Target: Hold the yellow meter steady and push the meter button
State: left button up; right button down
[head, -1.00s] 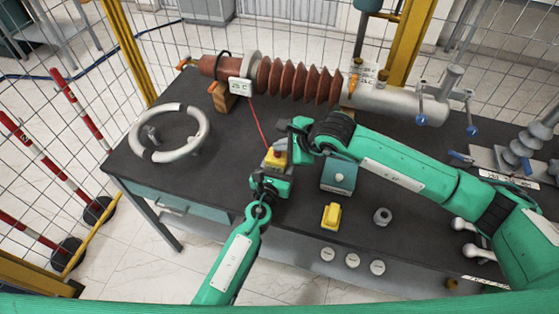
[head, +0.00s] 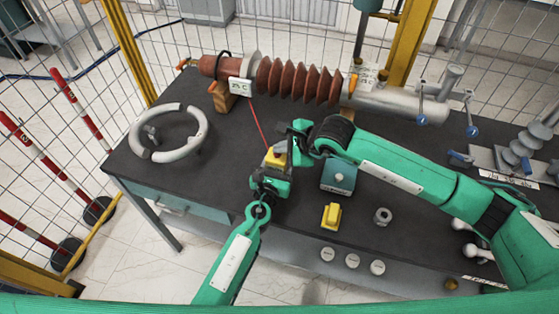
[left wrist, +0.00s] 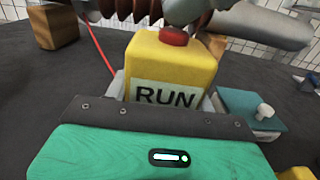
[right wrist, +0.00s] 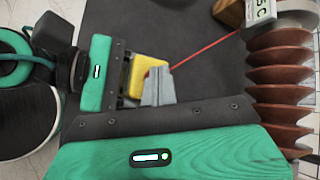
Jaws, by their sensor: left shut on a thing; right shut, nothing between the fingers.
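The yellow meter (head: 276,158) stands near the table's front edge, left of the middle. In the left wrist view the meter (left wrist: 172,65) shows a RUN label and a red button (left wrist: 174,37) on top. My left gripper (head: 271,176) is shut on the meter from the front; its fingers are mostly hidden there. My right gripper (head: 286,150) is shut and empty, beside and just above the meter's top. In the right wrist view its grey fingertips (right wrist: 158,87) overlap the meter (right wrist: 148,73). I cannot tell whether they touch the button.
A teal box (head: 339,178), a second yellow block (head: 331,216) and a metal nut (head: 383,216) lie to the right. A red cable (head: 259,125) runs back to the small display (head: 240,87) by the brown ribbed bushing (head: 300,80). A grey ring (head: 195,145) lies at left.

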aim_at(281, 157)
dwell(0.4)
jog(key=shift+r, duration=0.35)
notch_tip(281, 157, up, 6)
dwell(0.6)
pick_arm(q)
jog(key=o, duration=1.3)
jog(key=shift+s, duration=0.1)
